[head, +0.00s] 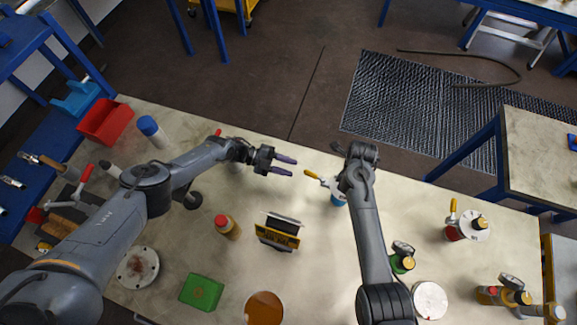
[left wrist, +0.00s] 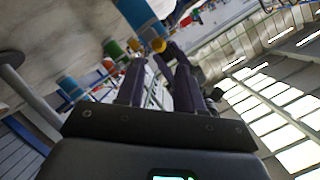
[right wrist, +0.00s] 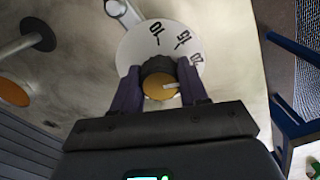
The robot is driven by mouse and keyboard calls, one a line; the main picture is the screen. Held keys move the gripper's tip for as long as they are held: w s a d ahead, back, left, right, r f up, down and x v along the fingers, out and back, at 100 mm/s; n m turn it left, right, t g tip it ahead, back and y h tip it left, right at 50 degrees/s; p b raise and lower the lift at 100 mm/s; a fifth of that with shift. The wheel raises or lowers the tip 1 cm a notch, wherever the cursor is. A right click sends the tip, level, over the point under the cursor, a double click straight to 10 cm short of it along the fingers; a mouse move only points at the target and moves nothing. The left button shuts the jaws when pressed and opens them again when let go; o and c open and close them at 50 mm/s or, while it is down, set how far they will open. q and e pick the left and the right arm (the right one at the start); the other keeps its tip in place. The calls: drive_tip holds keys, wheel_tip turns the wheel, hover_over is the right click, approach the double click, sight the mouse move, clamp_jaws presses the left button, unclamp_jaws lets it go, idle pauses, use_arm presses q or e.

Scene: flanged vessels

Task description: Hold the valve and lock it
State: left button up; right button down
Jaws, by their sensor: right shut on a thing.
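The valve shows in the head view as a blue body (head: 338,199) with a yellow lever (head: 313,175) pointing left, partly hidden by my right arm. In the right wrist view its white numbered disc (right wrist: 184,38) carries a dark knob with a yellow top (right wrist: 158,86). My right gripper (right wrist: 160,92) is shut on this knob, one finger on each side. In the head view its fingertips are hidden behind my own wrist. My left gripper (head: 292,166) is open and empty, left of the yellow lever and apart from it. Its two fingers also show spread in the left wrist view (left wrist: 160,75).
A black and yellow block (head: 278,232) and a red-capped bottle (head: 228,227) stand on the table (head: 325,265). A green box (head: 201,291) lies at the front. Another valve with a yellow lever (head: 467,225) stands at right. The table between block and left gripper is clear.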

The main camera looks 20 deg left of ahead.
use_arm(q)
drive_tip(key=shift+w+d, duration=0.15)
drive_tip(key=shift+c, duration=1.1)
drive_tip(key=shift+n+t, duration=0.8)
drive_tip(key=shift+t, duration=0.1)
drive_tip(key=w+d, duration=0.1)
drive_tip(key=w+d+r, duration=0.1)
drive_tip(key=w+d, duration=0.1)
drive_tip(key=shift+w+r, duration=0.15)
drive_tip(key=shift+r, duration=0.25)
clamp_jaws()
drive_tip(key=w+d+r+n+t+y, duration=0.2)
drive_tip(key=w+d+r+n+t, duration=0.2)
drive_tip(key=w+d+r, duration=0.15)
wheel_tip(320, 180, up, 8)
drive_tip(key=r+n+g+y, duration=0.1)
drive_tip(key=n+g+y, duration=0.1)
drive_tip(key=n+y, duration=1.4)
hover_over(314, 175)
drive_tip(key=s+a, duration=0.2)
drive_tip(key=a, duration=0.4)
drive_tip(key=n+h, duration=0.3)
drive_tip(key=s+d+f+g+h, duration=0.1)
drive_tip(key=s+d+f+g, duration=0.2)
drive_tip(key=s+f, duration=0.35)
drive_tip(key=w+d+f, duration=0.1)
drive_tip(key=w+f, duration=0.5)
drive_tip(key=f, duration=0.3)
